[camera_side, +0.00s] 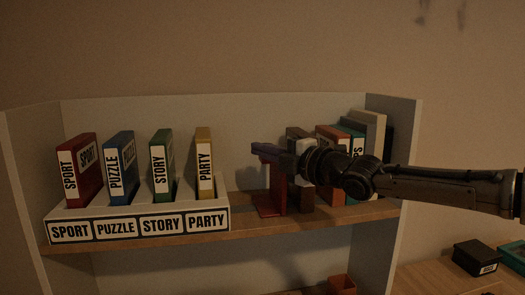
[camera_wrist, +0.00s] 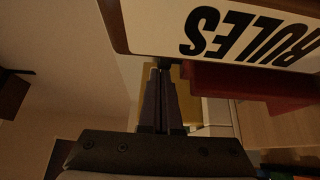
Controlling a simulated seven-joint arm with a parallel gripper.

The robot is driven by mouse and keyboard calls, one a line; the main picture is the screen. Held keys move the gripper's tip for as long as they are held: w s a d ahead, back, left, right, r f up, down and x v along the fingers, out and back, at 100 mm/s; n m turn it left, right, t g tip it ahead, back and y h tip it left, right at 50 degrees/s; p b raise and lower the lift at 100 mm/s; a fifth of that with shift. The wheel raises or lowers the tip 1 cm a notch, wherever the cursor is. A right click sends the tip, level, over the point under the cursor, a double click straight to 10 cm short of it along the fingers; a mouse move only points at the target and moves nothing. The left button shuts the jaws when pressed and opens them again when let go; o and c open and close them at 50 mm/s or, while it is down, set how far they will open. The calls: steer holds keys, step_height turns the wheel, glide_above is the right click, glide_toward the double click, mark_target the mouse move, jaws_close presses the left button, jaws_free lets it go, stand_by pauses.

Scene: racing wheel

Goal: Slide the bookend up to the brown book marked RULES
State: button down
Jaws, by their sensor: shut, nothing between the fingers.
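The red bookend (camera_side: 272,193) stands upright on the shelf in the side view, its foot reaching left. The dark brown book (camera_side: 301,199) is just right of it, partly hidden by my arm. I cannot tell whether the two touch. In the wrist view the RULES label of the book (camera_wrist: 225,33) fills the top, with the red bookend (camera_wrist: 255,82) just below it. My gripper (camera_side: 258,149) is shut and empty, its fingertips at the height of the bookend's top. The shut fingers also show in the wrist view (camera_wrist: 162,72), near the book's lower edge.
A white tray (camera_side: 140,228) labelled SPORT, PUZZLE, STORY and PARTY holds a red, a blue, a green and a yellow box on the left. More books (camera_side: 370,130) stand on the right. The shelf (camera_side: 240,207) has some bare room between tray and bookend.

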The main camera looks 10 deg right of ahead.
steer(key=d, duration=0.3)
stand_by(0.4)
